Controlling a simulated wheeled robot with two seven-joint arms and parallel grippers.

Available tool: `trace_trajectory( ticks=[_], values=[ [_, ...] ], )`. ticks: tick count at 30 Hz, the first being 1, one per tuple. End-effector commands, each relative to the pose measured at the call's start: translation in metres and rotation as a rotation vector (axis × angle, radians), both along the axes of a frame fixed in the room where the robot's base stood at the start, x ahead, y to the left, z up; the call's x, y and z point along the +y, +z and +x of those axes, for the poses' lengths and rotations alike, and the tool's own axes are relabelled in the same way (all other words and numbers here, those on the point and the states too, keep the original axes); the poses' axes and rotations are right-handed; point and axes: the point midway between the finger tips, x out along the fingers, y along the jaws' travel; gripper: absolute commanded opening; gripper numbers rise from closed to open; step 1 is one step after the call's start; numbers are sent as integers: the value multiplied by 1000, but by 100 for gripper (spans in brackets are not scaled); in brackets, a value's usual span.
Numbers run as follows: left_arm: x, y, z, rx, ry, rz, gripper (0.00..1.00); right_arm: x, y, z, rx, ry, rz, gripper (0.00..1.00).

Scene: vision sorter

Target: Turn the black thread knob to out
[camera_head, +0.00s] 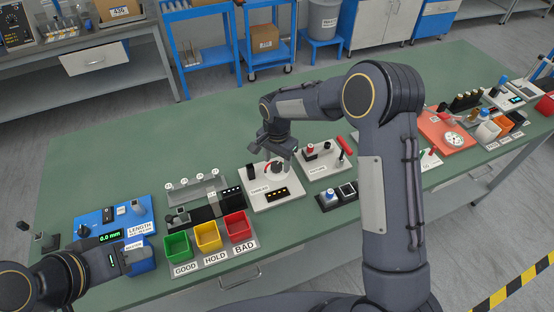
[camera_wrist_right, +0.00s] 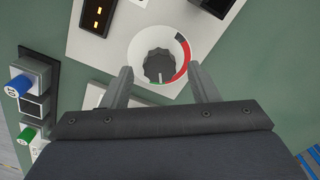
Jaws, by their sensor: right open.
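The black thread knob (camera_wrist_right: 159,66) is round and ribbed, on a white dial with a red arc and a little green. Its pale pointer mark faces the bottom of the right wrist view. It sits on a white panel (camera_head: 258,199) in the head view, partly hidden by my right gripper. My right gripper (camera_head: 279,152) is open above the knob. In the right wrist view its fingers appear on either side of the knob, with gaps; contact is not visible. My left gripper (camera_head: 122,260) is low at the left beside a blue holder; its fingers are not clear.
Green, yellow and red bins (camera_head: 208,236) stand left of the panel. A blue length gauge (camera_head: 113,220) is farther left. A second white panel (camera_head: 322,160) with a red handle is close on the right. The back of the green table (camera_head: 185,130) is clear.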

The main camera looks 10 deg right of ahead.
Motion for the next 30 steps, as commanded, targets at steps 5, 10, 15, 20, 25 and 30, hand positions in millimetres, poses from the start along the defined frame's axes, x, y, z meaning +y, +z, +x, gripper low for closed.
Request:
trace_trajectory(
  ticks=[5,10,15,20,25,30],
  values=[
    [0,1,0,0,0,0,36,0,-8,0,-1,0,1,54],
    [0,1,0,0,0,0,36,0,-8,0,-1,0,1,54],
    [0,1,0,0,0,0,36,0,-8,0,-1,0,1,36],
    [0,1,0,0,0,0,36,0,-8,0,-1,0,1,15],
    [0,1,0,0,0,0,36,0,-8,0,-1,3,1,10],
    [0,-2,0,0,0,0,36,0,-8,0,-1,35,1,10]
  ],
)
